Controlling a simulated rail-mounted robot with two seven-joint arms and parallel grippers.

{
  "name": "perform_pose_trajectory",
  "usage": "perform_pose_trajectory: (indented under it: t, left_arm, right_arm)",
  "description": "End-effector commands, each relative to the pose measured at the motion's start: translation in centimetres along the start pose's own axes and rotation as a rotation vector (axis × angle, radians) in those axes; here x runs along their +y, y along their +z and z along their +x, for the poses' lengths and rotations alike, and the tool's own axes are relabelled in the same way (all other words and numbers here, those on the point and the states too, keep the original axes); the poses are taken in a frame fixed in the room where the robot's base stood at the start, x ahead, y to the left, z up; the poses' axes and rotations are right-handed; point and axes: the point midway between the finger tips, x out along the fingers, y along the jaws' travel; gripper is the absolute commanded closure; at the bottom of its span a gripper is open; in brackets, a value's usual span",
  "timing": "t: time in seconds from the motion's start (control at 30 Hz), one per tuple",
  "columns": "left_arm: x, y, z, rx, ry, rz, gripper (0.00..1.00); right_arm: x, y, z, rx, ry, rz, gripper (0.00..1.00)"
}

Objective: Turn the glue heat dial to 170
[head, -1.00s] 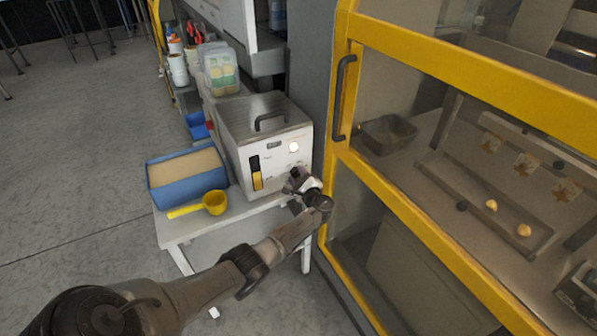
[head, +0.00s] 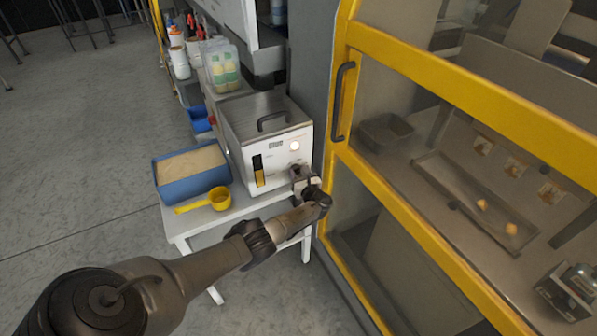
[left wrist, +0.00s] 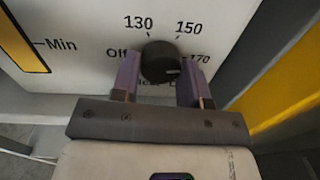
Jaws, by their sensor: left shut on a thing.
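The black glue heat dial (left wrist: 160,62) is on the white front of the glue unit (head: 262,152), with Off, 130, 150 and 170 printed around it. Its short white mark lies on the right side of its face, slightly low, towards the 170 side. My left gripper (left wrist: 161,72) is shut on the dial, one purple finger on each side. In the head view my left gripper (head: 304,178) is at the lower right of the unit's front and hides the dial. The lower labels are partly hidden by the gripper. My right gripper is not in view.
The unit stands on a white table (head: 236,207) with a blue tub of beige granules (head: 188,192) and a yellow scoop (head: 217,199). A yellow-framed guard door (head: 372,178) with a black handle (head: 342,100) stands close on the right. Open floor lies left.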

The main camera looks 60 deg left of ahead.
Motion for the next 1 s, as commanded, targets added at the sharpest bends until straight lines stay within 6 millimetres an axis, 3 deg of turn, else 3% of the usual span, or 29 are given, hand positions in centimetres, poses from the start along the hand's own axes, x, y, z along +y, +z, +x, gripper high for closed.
perform_pose_trajectory:
  t: [0.4, 0.9, 0.93, 1.0]
  left_arm:
    - [0.02, 0.04, -0.02, 0.007, -0.002, 0.142, 0.83]
    - [0.02, -0.03, -0.03, 0.008, -0.002, 0.156, 0.83]
    - [0.02, -0.03, -0.03, 0.008, -0.002, 0.156, 0.57]
    - [0.03, -0.02, -0.03, 0.008, -0.002, 0.156, 0.5]
  right_arm:
    - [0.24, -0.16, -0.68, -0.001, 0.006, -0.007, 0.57]
    - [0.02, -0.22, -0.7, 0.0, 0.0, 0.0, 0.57]
    - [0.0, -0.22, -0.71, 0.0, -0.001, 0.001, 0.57]
    - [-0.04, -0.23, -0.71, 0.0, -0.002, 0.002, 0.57]
